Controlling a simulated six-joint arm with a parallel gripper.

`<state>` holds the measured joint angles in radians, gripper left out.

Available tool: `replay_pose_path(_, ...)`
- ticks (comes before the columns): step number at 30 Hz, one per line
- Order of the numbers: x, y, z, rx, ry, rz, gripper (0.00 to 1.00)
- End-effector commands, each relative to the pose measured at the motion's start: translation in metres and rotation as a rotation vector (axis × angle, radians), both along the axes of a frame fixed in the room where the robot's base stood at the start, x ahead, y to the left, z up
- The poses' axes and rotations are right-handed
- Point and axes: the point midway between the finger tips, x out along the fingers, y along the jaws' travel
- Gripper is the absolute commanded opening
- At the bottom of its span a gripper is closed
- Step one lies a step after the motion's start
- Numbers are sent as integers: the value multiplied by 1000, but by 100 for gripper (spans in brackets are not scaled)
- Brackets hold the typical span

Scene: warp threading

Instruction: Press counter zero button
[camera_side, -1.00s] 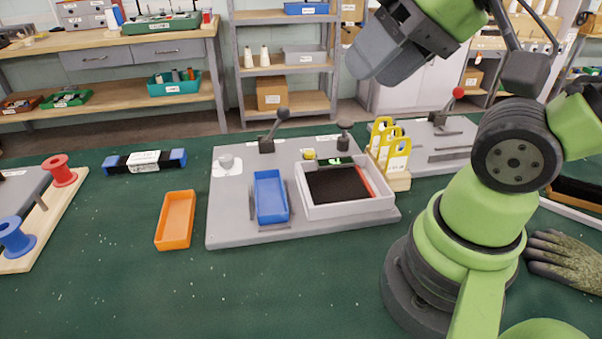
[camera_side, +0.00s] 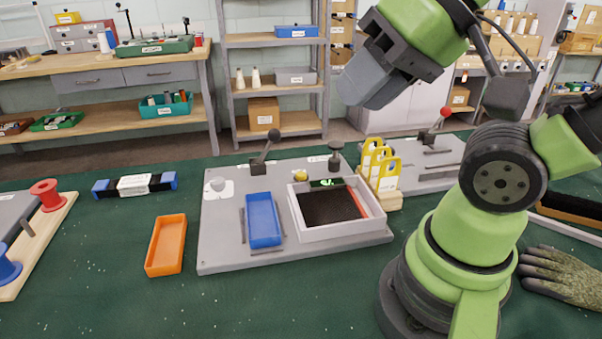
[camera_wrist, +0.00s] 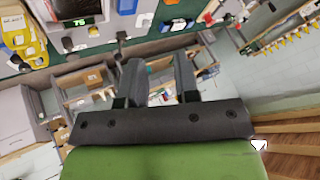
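The grey board (camera_side: 220,240) carries a white-rimmed frame with a dark bed (camera_side: 328,207). A small counter display (camera_side: 326,183) with green digits sits at the frame's back edge. A yellow button (camera_side: 300,175) stands just left of the display; its label is too small to read. The display also shows at the top left of the wrist view (camera_wrist: 74,22). My gripper (camera_side: 362,82) is raised in the air above and behind the board, touching nothing. In the wrist view its two fingers (camera_wrist: 158,70) stand apart with nothing between them.
A black lever (camera_side: 262,152) and a black knob (camera_side: 335,158) rise from the board's back. Yellow tags (camera_side: 380,165) stand right of the frame. A blue tray (camera_side: 263,220) lies on the board, an orange tray (camera_side: 166,245) on the green table. A glove (camera_side: 560,275) lies at right.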

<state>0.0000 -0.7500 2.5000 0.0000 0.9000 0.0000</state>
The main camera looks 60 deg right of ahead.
Motion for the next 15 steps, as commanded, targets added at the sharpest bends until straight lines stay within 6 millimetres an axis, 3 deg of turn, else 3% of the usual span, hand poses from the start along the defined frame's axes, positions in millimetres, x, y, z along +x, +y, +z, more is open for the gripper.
replay_pose_path(1,0,0,0,0,0,0,17)
replay_pose_path(3,0,0,0,0,0,0,1)
replay_pose_path(4,0,0,0,0,0,0,0)
replay_pose_path(15,0,0,0,0,0,0,0)
